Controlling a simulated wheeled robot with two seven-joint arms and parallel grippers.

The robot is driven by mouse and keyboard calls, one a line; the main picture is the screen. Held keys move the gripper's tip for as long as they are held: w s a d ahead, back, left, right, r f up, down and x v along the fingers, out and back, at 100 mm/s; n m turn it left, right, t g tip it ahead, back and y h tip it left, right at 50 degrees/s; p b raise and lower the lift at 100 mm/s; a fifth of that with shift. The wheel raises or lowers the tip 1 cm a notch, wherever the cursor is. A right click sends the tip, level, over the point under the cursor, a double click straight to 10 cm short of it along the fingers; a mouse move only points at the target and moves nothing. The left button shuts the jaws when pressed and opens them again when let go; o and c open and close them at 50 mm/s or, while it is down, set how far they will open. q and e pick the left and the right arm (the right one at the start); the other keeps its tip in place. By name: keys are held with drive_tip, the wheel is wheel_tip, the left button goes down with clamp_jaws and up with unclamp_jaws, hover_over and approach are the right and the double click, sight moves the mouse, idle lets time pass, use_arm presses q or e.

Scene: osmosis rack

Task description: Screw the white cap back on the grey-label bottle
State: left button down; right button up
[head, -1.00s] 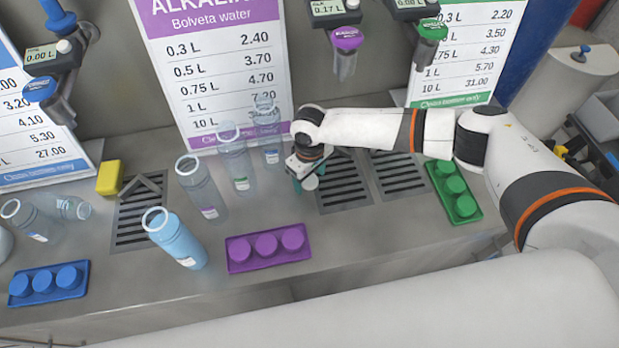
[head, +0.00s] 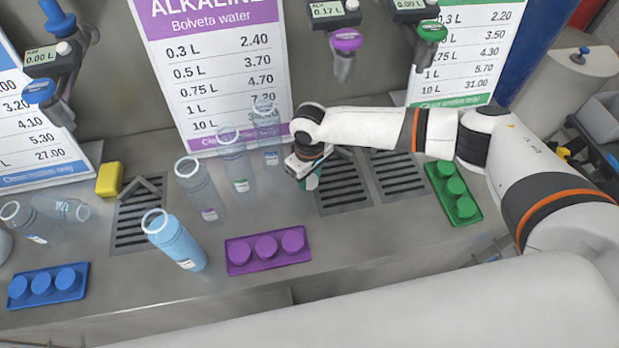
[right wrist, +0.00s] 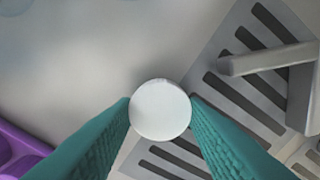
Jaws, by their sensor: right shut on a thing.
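My right gripper (head: 308,180) is low over the counter, just left of the middle drain grate. In the right wrist view, its teal fingers (right wrist: 160,112) are shut on the round white cap (right wrist: 160,110), seen from above. In the head view the cap is hidden by the gripper. I cannot tell whether the cap touches the counter. Clear open-topped bottles stand to the left: one with a purple label (head: 209,214), one with a green label (head: 242,185) and one with a blue label (head: 271,158). I cannot make out which bottle has a grey label. My left gripper is out of view.
A light-blue bottle (head: 178,243) stands near the left grate. Purple (head: 240,268), blue (head: 48,298) and green (head: 477,213) cap trays lie on the counter. A yellow sponge (head: 110,179) lies at the back left. Dispensers hang above.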

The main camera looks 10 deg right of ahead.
sight(310, 180)
wheel_tip(310, 180, up, 9)
drive_tip(key=b, duration=0.1)
idle(0.4)
drive_tip(key=s+d+r+m, duration=0.3)
drive_tip(key=s+d+r, duration=0.1)
drive_tip(key=s, duration=0.2)
drive_tip(key=s+d+r+m, duration=0.3)
drive_tip(key=s+d+r, duration=0.1)
drive_tip(key=s, duration=0.3)
drive_tip(key=shift+d+m, duration=0.3)
drive_tip(key=shift+d, duration=0.05)
